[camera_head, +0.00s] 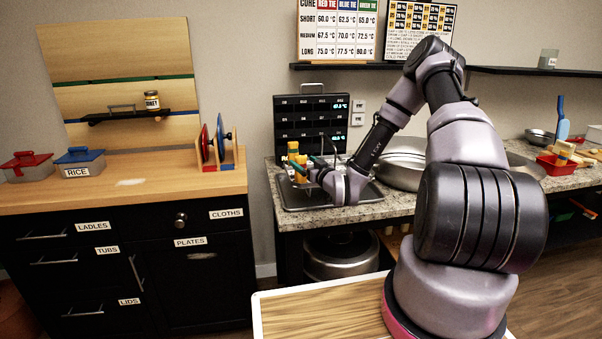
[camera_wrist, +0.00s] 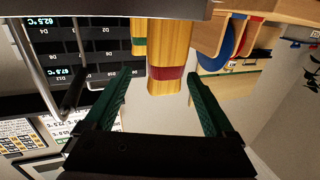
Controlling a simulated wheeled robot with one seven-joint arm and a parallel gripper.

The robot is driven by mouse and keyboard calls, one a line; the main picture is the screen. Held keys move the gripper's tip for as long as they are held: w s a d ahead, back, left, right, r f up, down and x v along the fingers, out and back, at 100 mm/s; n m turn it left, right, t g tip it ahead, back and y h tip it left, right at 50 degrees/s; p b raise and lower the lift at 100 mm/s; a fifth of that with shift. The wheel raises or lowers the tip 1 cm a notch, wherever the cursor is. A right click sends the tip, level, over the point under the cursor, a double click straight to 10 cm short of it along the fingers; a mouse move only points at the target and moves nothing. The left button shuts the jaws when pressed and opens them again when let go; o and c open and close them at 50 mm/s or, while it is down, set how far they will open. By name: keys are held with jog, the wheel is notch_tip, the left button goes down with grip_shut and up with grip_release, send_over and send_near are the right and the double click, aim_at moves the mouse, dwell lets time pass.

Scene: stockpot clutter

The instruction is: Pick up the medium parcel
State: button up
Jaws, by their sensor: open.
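Two yellow parcels show in the wrist view, which is upside down. The larger-looking one (camera_wrist: 170,40) has a red band and the other (camera_wrist: 138,28) has a green band, partly cut off by the frame. Yellow parcels (camera_head: 293,149) also stand on the dark tray (camera_head: 345,197) in the head view, partly behind my gripper. I cannot tell which is the medium one. My gripper (camera_head: 304,166) is open and empty. Its green-padded fingers (camera_wrist: 160,78) spread to either side of the red-banded parcel's end in the picture; I see no contact.
A black rack with temperature displays (camera_head: 311,105) stands behind the tray, with a handle near my fingers. A plate rack with red and blue discs (camera_head: 219,140) stands on the left cabinet (camera_head: 120,195).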

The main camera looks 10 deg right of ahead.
jog(key=x, duration=0.4)
jog(key=shift+w+a, duration=0.2)
jog(key=shift+a, duration=0.2)
grip_shut()
